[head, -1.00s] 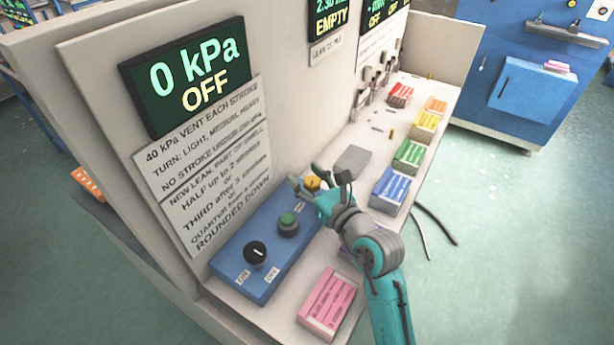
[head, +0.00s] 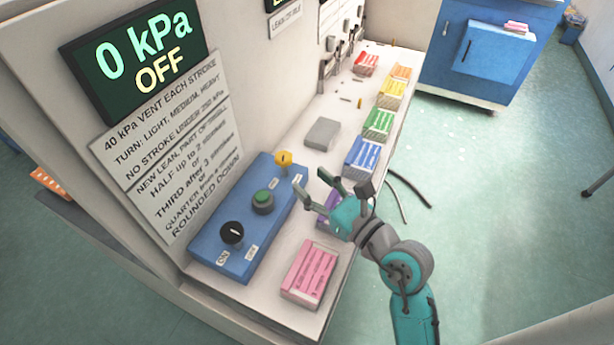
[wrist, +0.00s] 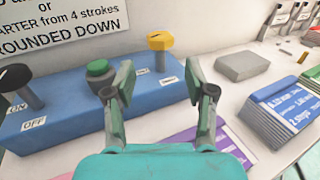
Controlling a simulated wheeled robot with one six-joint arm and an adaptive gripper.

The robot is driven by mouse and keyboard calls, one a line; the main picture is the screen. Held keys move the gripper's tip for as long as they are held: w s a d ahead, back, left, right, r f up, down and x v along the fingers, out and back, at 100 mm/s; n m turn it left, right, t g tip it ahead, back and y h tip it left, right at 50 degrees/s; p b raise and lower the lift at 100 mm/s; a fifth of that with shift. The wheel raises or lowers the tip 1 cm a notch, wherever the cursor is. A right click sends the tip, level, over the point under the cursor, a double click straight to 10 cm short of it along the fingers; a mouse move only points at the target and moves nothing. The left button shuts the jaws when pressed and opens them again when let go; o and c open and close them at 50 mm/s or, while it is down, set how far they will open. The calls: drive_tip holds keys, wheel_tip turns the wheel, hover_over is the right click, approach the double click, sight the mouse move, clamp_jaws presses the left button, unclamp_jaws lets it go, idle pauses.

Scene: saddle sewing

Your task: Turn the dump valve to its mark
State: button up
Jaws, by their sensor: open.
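A yellow knob (head: 283,159), which I take for the dump valve, stands on a short stem at the far end of the blue control box (head: 211,231). It also shows in the wrist view (wrist: 160,41), with a dark line on its top; the small labels beside it are too blurred to read. My gripper (head: 313,184) is open and empty, to the right of the knob and apart from it. In the wrist view my fingers (wrist: 160,80) stand spread, with the knob beyond the gap between them.
A green button (head: 263,197) and a black ON/OFF knob (head: 232,232) share the box. The display (head: 137,63) reads 0 kPa OFF. A pink block (head: 309,270), a blue block (head: 363,157) and a grey block (head: 322,133) lie on the bench. A purple block is partly hidden by my gripper.

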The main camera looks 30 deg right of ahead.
sight(282, 156)
drive_tip(key=shift+o, duration=0.2)
drive_tip(key=shift+o, duration=1)
drive_tip(key=w+y, duration=0.1)
drive_tip(key=w+d+f+n+g+y, duration=0.2)
drive_tip(key=y, duration=0.1)
drive_tip(key=shift+w, duration=0.35)
drive_tip(key=d+r+n+g+y, duration=0.2)
drive_tip(key=d+n+g+y, duration=0.2)
drive_tip(key=n+y, duration=0.15)
drive_tip(key=x, duration=1)
drive_tip(key=shift+s+a+r, duration=0.2)
drive_tip(key=shift+s+a, duration=0.05)
drive_tip(key=shift+a, duration=0.15)
